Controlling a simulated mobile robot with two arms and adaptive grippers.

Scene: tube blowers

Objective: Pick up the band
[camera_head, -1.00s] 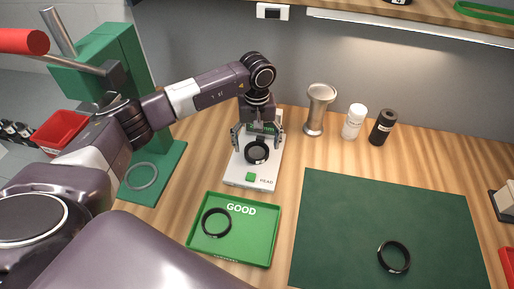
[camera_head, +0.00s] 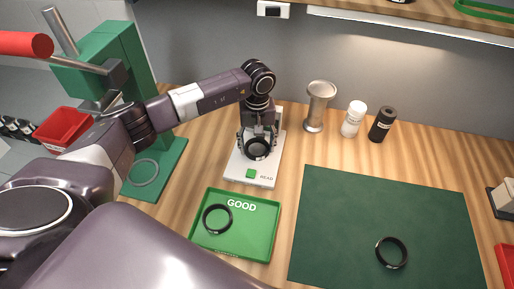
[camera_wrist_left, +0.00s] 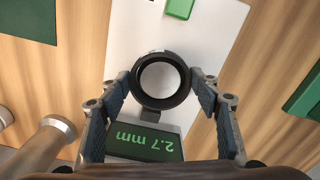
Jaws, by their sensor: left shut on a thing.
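A black band (camera_head: 257,149) is at the white reader (camera_head: 248,165), between the fingers of my left gripper (camera_head: 257,143). In the left wrist view the band (camera_wrist_left: 161,102) shows as a dark ring, with the fingers of my left gripper (camera_wrist_left: 161,92) pressing its two sides. My left gripper is shut on it. I cannot tell whether the band still touches the reader. The reader's green display (camera_wrist_left: 146,146) reads 2.7 mm in the left wrist view. My right gripper is not in view.
A green GOOD tray (camera_head: 270,225) holds another black band (camera_head: 217,219). A third band (camera_head: 391,252) lies on the dark green mat (camera_head: 370,205). A metal cup (camera_head: 319,106), a white bottle (camera_head: 353,118) and a black bottle (camera_head: 382,125) stand behind. A green press (camera_head: 112,70) stands at the left.

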